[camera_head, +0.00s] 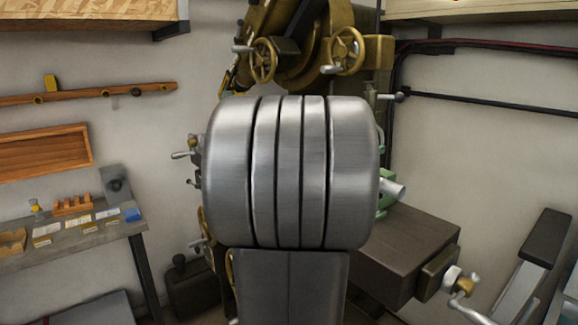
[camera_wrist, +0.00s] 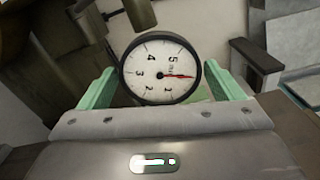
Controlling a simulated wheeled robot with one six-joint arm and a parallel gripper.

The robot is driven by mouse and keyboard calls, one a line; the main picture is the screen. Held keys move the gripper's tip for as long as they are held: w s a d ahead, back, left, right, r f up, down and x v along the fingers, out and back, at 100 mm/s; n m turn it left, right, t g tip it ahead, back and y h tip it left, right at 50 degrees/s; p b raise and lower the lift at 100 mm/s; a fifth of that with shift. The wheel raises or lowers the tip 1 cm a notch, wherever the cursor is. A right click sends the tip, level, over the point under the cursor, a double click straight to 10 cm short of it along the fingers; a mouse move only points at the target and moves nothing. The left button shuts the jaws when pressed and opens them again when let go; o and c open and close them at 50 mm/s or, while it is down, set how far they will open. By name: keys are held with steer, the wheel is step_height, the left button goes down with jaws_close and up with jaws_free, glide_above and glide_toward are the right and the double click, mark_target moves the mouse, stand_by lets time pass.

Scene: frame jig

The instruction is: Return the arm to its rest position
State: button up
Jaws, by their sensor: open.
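My gripper (camera_wrist: 160,69) is open in the wrist view, with one pale green finger at each side. A round dial gauge (camera_wrist: 158,88) with a white face, black rim and red needle shows between the fingers. I see a gap between the gauge and the right finger; whether it touches the left one I cannot tell. In the head view my own big grey arm link fills the middle and hides most of what lies behind it. Only a little green shows past its right edge, so the gripper cannot be made out clearly there.
A brown machine with handwheels (camera_head: 263,60) stands close behind my arm. A dark box-shaped block with a crank (camera_head: 410,248) is at lower right. A grey workbench (camera_head: 75,241) with small items is at left. A black-topped armrest (camera_head: 545,237) stands far right.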

steer(key=shift+r+n+p, duration=0.2)
steer(key=shift+n+p, duration=1.2)
steer(key=shift+p, duration=0.6)
steer(key=shift+f+m+b, duration=0.5)
steer(key=shift+m+b, duration=0.1)
steer(key=shift+b, duration=0.5)
steer(key=m+b, duration=0.3)
steer(key=m, duration=0.1)
steer(key=shift+s+a+r+m, duration=0.2)
steer(key=shift+a+m, duration=0.1)
steer(key=shift+m, duration=0.2)
steer(key=v, duration=0.5)
steer(key=shift+s+r, duration=0.1)
steer(key=shift+s, duration=0.05)
